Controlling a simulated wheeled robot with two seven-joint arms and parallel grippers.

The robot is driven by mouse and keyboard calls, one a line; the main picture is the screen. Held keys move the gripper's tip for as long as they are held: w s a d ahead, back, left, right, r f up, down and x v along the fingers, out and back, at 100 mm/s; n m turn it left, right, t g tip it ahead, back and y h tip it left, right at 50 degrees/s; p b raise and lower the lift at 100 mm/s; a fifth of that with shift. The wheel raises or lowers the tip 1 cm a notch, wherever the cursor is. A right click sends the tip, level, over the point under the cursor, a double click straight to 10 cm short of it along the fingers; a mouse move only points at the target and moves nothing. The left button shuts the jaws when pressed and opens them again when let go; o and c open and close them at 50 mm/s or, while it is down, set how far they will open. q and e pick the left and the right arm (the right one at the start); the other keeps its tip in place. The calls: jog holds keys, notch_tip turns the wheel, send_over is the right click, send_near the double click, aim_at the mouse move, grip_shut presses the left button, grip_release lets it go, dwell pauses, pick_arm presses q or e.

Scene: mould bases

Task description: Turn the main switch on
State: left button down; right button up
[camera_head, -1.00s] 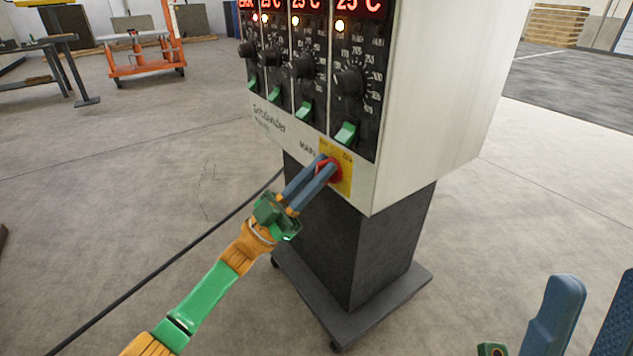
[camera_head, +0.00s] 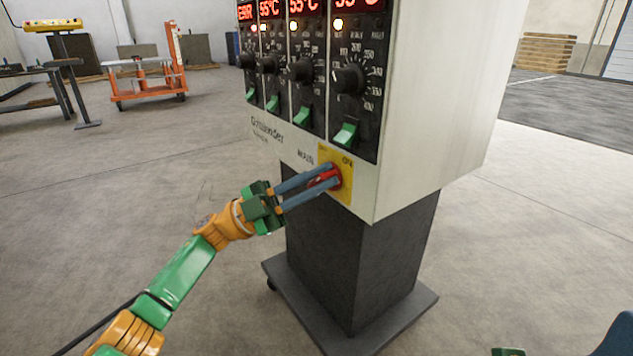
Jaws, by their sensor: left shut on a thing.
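The main switch (camera_head: 333,176) is a red knob on a yellow plate (camera_head: 336,159) at the lower front corner of a white control cabinet (camera_head: 434,110). The word MAIN stands left of the plate and ON shows at its upper right. My left gripper (camera_head: 328,180) comes in from the left with its blue fingers shut on the red knob, one above and one below. The fingers hide part of the knob, so its exact angle is hard to read.
Above the switch are several black controller modules with knobs, green rocker switches (camera_head: 346,134) and red displays. The cabinet stands on a dark pedestal (camera_head: 356,260) with a wheeled base plate (camera_head: 330,330). An orange cart (camera_head: 148,82) stands far back left. The floor around is clear.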

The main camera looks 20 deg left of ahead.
pick_arm(q)
jog(key=shift+f, duration=0.1)
jog(key=c, duration=0.9)
grip_release()
jog(key=shift+w, duration=0.2)
jog(key=shift+a+f, duration=0.15)
jog(key=shift+a, duration=0.05)
jog(key=v, duration=0.6)
jog(key=shift+a+f+p, duration=0.15)
jog(key=shift+a+p, duration=0.05)
jog(key=shift+p, duration=0.15)
